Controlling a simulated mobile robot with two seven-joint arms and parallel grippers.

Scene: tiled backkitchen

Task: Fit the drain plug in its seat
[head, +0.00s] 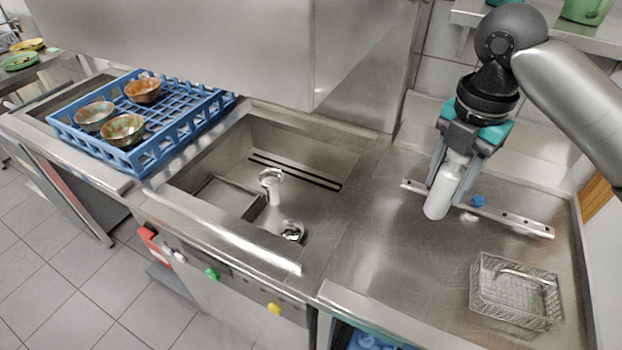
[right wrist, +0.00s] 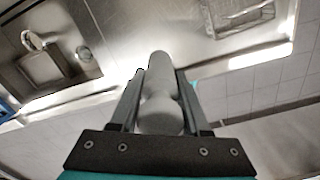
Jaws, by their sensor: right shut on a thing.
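My right gripper (head: 452,178) is shut on a pale grey, bottle-like cylinder, which I take to be the drain plug (head: 439,197). The plug hangs below the fingers, slightly tilted, over the steel counter on the right. The right wrist view shows the plug (right wrist: 160,95) between both fingers, its far end pointing away from the camera. A round metal-ringed opening (head: 291,231), which looks like the seat, is in the floor of the sunken tank, left of the gripper. It also shows in the right wrist view (right wrist: 84,53). My left gripper is not in view.
A metal cup-like fitting (head: 270,178) stands in the tank (head: 322,209) beside a square tray (head: 228,197). A blue rack (head: 185,147) with bowls is at left. A wire basket (head: 515,291) and a slotted bar (head: 515,222) lie on the right counter. A steel hood overhangs the tank's back.

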